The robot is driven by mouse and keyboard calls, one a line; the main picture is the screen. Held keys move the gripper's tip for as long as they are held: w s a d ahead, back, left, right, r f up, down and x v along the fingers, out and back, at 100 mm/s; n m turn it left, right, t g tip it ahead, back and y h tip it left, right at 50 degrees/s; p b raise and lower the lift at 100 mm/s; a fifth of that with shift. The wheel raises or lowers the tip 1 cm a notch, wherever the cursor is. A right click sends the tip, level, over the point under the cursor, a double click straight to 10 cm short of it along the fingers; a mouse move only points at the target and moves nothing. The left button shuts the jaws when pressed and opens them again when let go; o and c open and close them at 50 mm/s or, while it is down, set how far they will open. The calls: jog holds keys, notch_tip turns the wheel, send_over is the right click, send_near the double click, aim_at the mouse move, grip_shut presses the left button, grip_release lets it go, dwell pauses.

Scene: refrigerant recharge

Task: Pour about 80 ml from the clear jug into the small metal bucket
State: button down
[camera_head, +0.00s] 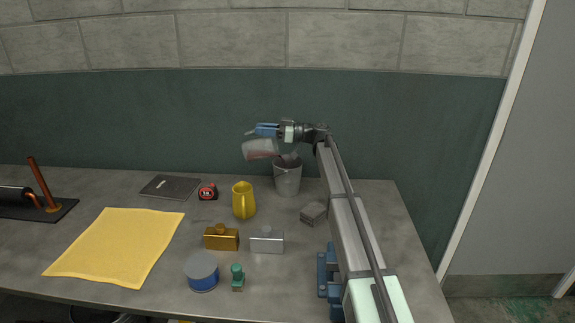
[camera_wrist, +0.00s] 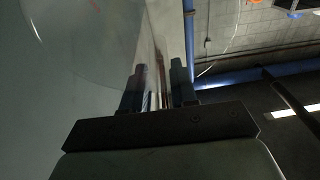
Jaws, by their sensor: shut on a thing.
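The clear jug (camera_head: 259,148) is tilted nearly onto its side in the head view, with reddish liquid in it. Its mouth end points right, above and just left of the small metal bucket (camera_head: 287,178). My gripper (camera_head: 268,131) is shut on the jug, above the bucket's left side. The bucket stands upright at the back of the table with its handle up. In the wrist view the jug's clear wall (camera_wrist: 85,60) fills the left side, beside my gripper's fingers (camera_wrist: 158,92). I cannot tell how much liquid is in the bucket.
A yellow mug (camera_head: 243,200) stands left of the bucket, and a small grey block (camera_head: 313,214) lies to its right. A gold block (camera_head: 221,238), a silver block (camera_head: 267,241), a blue tin (camera_head: 202,272) and a green item (camera_head: 237,278) stand nearer. A yellow cloth (camera_head: 115,246) lies left.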

aim_at(247, 133)
jog(key=shift+d, duration=0.15)
jog(key=shift+a+r+h, duration=0.2)
jog(key=shift+a+h, duration=0.2)
jog(key=shift+a, duration=0.1)
jog(key=shift+a+r+h, duration=0.2)
jog(key=shift+a+h, duration=0.2)
jog(key=shift+a, duration=0.05)
jog(key=shift+a+f+h, duration=0.65)
jog(key=shift+a+h, duration=0.1)
jog(key=shift+h, duration=0.15)
jog(key=shift+a+h, duration=0.6)
jog(key=shift+h, duration=0.3)
jog(key=shift+s+a+f, duration=0.1)
jog(key=shift+f, duration=0.05)
jog(key=shift+a, duration=0.1)
